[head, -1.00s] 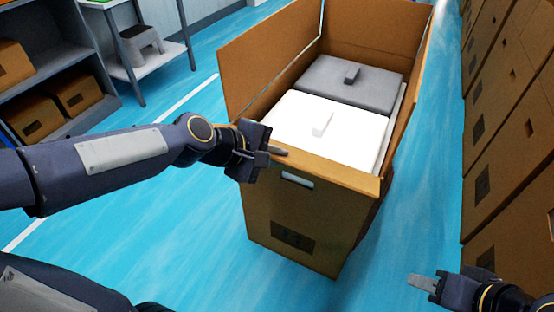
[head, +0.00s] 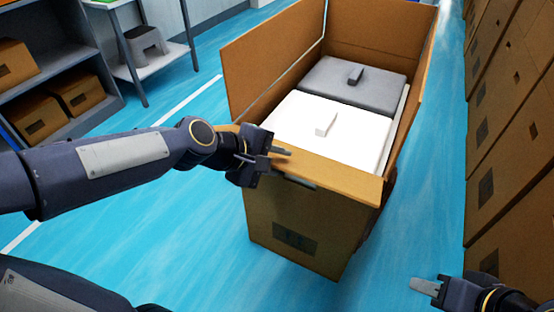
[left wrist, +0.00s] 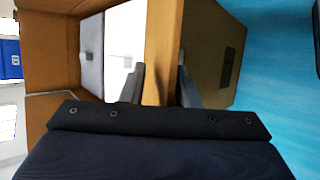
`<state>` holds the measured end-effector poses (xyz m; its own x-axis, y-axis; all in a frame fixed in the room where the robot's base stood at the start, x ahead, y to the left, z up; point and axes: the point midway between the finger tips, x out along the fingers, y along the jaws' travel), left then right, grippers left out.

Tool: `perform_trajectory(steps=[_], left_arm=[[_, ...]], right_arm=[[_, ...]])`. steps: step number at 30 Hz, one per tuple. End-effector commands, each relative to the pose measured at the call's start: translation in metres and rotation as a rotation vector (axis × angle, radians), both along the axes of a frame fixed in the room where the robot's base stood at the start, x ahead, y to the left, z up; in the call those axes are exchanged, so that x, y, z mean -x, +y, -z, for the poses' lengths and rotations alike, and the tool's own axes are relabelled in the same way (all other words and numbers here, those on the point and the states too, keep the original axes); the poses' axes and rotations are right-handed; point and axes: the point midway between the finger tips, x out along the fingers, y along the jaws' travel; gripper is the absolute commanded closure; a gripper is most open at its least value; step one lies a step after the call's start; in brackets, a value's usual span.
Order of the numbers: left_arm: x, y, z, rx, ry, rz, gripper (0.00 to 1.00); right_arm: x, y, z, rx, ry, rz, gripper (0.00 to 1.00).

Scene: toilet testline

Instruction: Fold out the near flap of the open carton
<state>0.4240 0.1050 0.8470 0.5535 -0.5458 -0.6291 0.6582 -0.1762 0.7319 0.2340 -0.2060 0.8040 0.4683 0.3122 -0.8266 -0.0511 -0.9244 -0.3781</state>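The open brown carton (head: 290,235) stands on the blue floor, with its left, far and right flaps raised. Its near flap (head: 335,178) is a light brown band along the near top edge. Inside lie a white lidded piece (head: 345,138) and a grey one (head: 360,82). My left gripper (head: 288,166) is at the left part of the near flap. In the left wrist view its fingers (left wrist: 160,88) are apart, with the near flap (left wrist: 163,45) showing between them; contact cannot be told. My right gripper (head: 425,286) is low at the right, away from the carton; its finger gap is unclear.
A wall of stacked cartons (head: 510,130) lines the right side. A shelf with small boxes (head: 38,118) and a white table with a grey stool (head: 146,45) stand at the left. The floor (head: 180,240) around the carton is clear.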

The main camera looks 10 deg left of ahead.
Motion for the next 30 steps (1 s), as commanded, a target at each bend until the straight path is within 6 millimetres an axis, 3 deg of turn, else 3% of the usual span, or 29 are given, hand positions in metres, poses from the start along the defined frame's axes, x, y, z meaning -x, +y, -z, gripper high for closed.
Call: perform_trajectory(steps=[15, 30], left_arm=[[0.039, 0.039, -0.046, 0.0, -0.001, -0.002, 0.72], [0.044, 0.043, -0.048, 0.0, 0.002, 0.0, 0.72]], right_arm=[[0.0, 0.0, -0.022, 0.0, 0.0, 0.0, 0.64], [0.0, 0.0, -0.022, 0.0, 0.0, 0.0, 0.64]])
